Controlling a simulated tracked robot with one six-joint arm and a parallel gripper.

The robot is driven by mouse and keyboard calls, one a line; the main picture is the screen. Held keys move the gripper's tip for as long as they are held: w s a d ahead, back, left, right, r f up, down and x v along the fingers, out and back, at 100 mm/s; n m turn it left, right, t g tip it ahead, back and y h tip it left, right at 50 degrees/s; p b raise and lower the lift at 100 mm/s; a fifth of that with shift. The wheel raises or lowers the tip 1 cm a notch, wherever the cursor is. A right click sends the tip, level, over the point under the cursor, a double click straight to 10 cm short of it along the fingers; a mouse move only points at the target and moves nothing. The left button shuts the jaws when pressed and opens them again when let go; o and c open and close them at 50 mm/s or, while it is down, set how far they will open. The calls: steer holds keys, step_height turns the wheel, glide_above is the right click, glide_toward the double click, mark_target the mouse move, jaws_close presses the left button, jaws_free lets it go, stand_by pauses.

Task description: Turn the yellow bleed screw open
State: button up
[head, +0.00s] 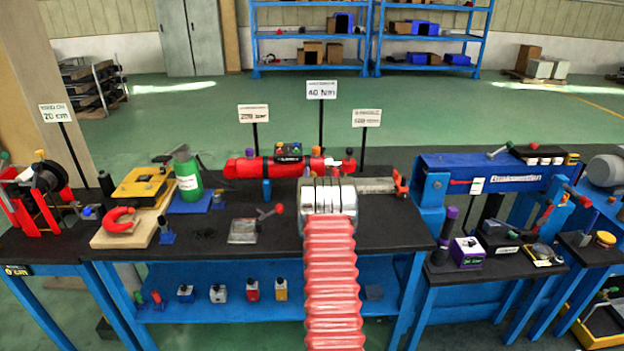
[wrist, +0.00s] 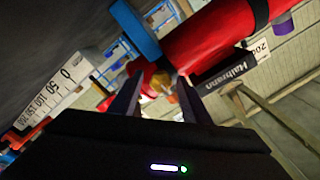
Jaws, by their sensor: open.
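A red cylinder (head: 244,168) lies across the back of the dark bench in the head view. A small yellow-orange piece, which looks like the yellow bleed screw (wrist: 161,78), sits at the red end of the cylinder. My gripper (wrist: 160,88) is open, and the piece appears between its two dark fingers. I cannot tell whether either finger touches it. In the head view my arm hides the gripper's fingers.
A white scale (wrist: 57,88) and a black label block (wrist: 222,68) flank the fingers in the wrist view. A blue press frame (head: 480,172) stands right.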

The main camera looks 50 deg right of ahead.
steer(key=shift+w+d, duration=0.3)
steer(key=shift+c, duration=0.5)
steer(key=c, duration=0.9)
steer(key=shift+a, duration=0.25)
steer(key=shift+c, duration=0.2)
steer(key=shift+d, duration=0.25)
